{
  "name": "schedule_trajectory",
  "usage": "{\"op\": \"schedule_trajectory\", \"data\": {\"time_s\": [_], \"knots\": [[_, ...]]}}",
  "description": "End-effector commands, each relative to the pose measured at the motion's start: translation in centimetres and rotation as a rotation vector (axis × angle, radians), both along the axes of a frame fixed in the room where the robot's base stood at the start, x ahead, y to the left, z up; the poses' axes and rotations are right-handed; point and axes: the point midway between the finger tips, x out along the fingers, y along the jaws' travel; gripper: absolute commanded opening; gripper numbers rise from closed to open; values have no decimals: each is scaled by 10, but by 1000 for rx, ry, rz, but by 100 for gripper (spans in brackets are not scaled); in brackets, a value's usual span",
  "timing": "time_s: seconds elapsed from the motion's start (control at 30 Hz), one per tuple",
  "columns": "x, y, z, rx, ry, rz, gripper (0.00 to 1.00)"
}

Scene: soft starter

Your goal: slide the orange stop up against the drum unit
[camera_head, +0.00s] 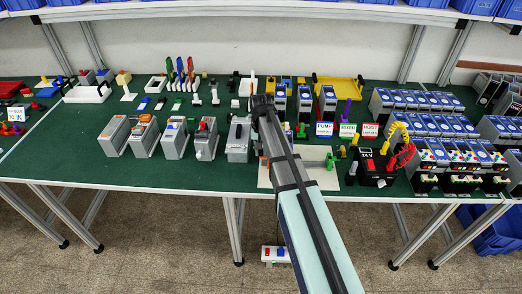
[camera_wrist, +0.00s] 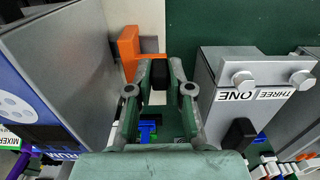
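The orange stop (camera_wrist: 130,48), an upright block with a low arm, stands on a pale surface in the wrist view. In the head view my arm hides the area around the gripper (camera_head: 262,104), and I cannot make out the stop there.
A grey unit marked ONE and THREE (camera_wrist: 258,85) stands close on the right in the wrist view. In the head view, grey units (camera_head: 203,138) stand left of my arm, and a black supply box with cables (camera_head: 375,168) stands right. Green tabletop (camera_head: 70,150) is bare at left.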

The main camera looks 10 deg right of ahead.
Motion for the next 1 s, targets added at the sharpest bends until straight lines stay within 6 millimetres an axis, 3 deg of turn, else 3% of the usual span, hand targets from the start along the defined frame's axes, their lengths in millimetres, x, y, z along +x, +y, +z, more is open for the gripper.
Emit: {"op": "schedule_trajectory", "data": {"time_s": [0.23,0.43,0.67,0.7,0.77,1.0], "knots": [[-1,-1,0,0,0,0,0],[-6,-22,-1,0,1,-1,0],[-6,-22,0,-1,1,0,0],[-6,-22,0,0,1,0,23],[-6,-22,0,0,1,0,42],[-6,-22,0,0,1,0,42]]}}
